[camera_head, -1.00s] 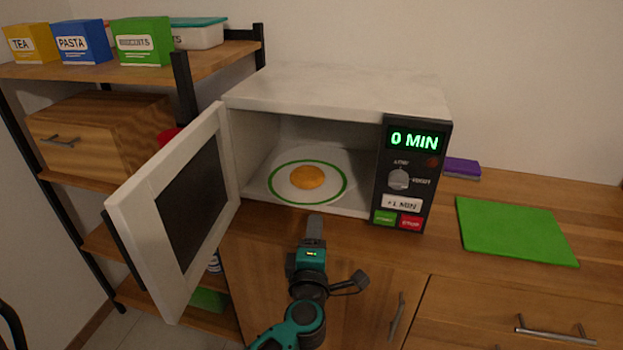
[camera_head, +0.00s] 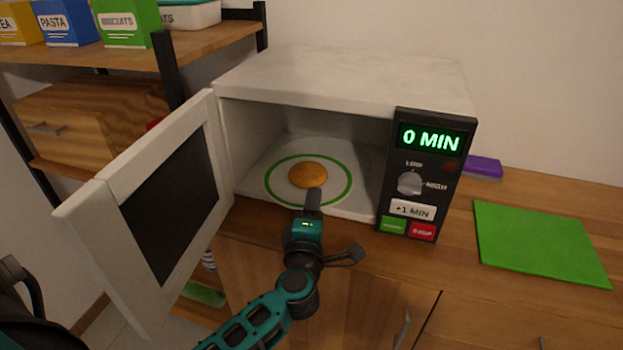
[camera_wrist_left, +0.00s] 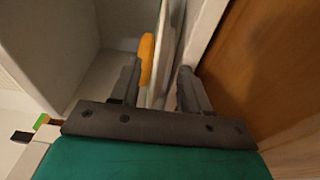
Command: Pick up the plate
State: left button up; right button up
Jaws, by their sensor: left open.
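The plate (camera_head: 275,192), white with a green ring, lies flat inside the open microwave (camera_head: 340,80). A round orange-brown piece of food (camera_head: 308,175) sits on its middle. My left gripper (camera_head: 313,197) is at the plate's front edge, at the microwave opening. In the left wrist view the plate (camera_wrist_left: 168,50) appears nearly edge-on. There my left gripper (camera_wrist_left: 160,88) is open, with one finger on each side of the plate's near rim. The food (camera_wrist_left: 146,58) shows beside the plate's face. My right gripper is not in view.
The microwave door (camera_head: 150,210) stands open to the left of my left arm. The control panel (camera_head: 425,180) reads 0 MIN. A green mat (camera_head: 540,243) lies on the counter at right, with free wood around it. A shelf (camera_head: 120,60) with boxes stands at left.

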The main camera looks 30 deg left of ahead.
pick_arm(q)
jog(key=shift+s, duration=0.1)
jog(key=shift+c, duration=0.4)
jog(key=c, duration=0.8)
grip_shut()
jog(key=shift+r, duration=0.2)
